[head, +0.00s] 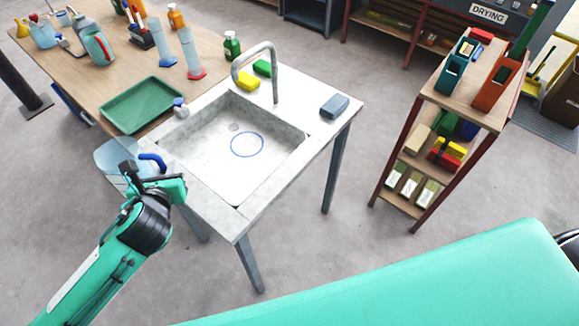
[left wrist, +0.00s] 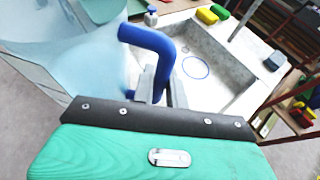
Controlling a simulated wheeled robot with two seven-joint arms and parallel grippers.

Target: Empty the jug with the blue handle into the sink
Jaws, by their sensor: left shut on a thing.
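The clear jug (head: 113,157) with a blue handle (head: 153,160) is at the left front corner of the sink unit in the head view. My left gripper (head: 146,176) is shut on its handle. In the left wrist view the handle (left wrist: 152,50) passes between the fingers (left wrist: 158,86), and the pale blue jug body (left wrist: 85,65) fills the left side. The jug looks about upright; its contents are hard to make out. The sink (head: 235,150) lies to the right of the jug, with a blue ring mark and a drain on its floor. My right gripper does not show.
A curved grey tap (head: 258,60) stands behind the basin. Yellow (head: 248,85) and green (head: 262,68) sponges lie near it. A green tray (head: 143,105) and bottles (head: 232,46) stand on the wooden table. A shelf unit (head: 440,130) stands at the right.

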